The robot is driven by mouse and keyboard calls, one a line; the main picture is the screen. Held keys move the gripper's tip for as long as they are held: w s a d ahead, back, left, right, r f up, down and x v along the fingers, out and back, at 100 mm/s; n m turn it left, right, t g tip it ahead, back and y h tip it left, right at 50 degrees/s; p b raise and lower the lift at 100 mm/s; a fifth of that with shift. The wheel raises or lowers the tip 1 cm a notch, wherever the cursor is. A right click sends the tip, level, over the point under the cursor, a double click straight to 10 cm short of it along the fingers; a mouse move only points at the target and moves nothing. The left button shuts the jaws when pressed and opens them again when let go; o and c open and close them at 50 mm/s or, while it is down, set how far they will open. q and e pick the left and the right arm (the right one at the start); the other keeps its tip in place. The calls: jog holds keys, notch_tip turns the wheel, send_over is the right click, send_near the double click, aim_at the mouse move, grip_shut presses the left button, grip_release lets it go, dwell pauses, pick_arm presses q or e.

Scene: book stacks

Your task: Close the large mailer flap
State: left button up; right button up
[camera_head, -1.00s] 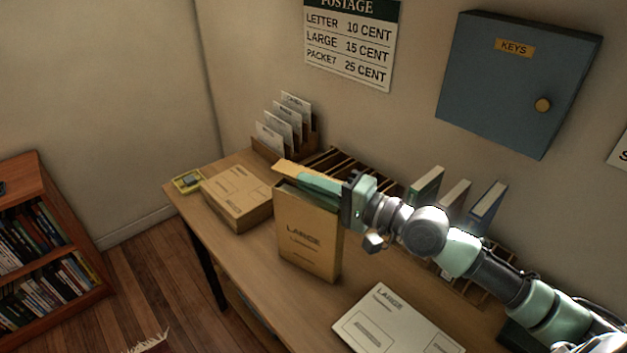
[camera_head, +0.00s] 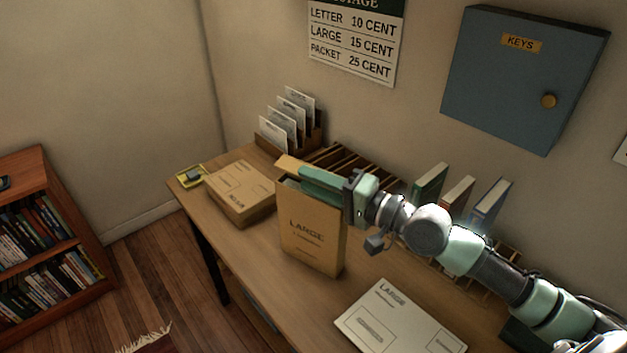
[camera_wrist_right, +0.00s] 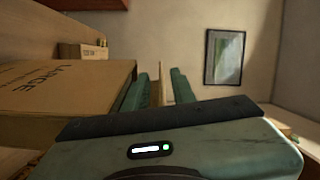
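The large mailer (camera_head: 312,242), a tan box marked LARGE, stands upright on the desk. Its flap (camera_head: 290,164) sticks up at the back of the top and is open. My right gripper (camera_head: 304,178) reaches in from the right, its green fingers along the mailer's top. In the right wrist view the mailer (camera_wrist_right: 62,90) is at left and the fingers (camera_wrist_right: 158,82) are apart. A thin tan edge, likely the flap (camera_wrist_right: 161,88), shows between them, with gaps on both sides. The fingers hide part of the mailer's mouth. My left gripper is not in view.
A flat tan parcel (camera_head: 240,190) lies left of the mailer. A white LARGE envelope (camera_head: 400,322) lies in front to the right. A letter rack (camera_head: 292,130), a slotted wooden rack (camera_head: 345,160) and several upright books (camera_head: 430,184) stand at the back.

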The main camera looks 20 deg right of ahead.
jog(key=shift+s+d, duration=0.1)
jog(key=shift+s+d+f+b, duration=0.15)
jog(key=shift+s+d+b, duration=0.1)
jog(key=shift+s+b, duration=0.1)
jog(key=b+v, duration=0.6)
jog(key=shift+s+d, duration=0.2)
jog(key=shift+s, duration=0.1)
jog(key=shift+r, duration=0.2)
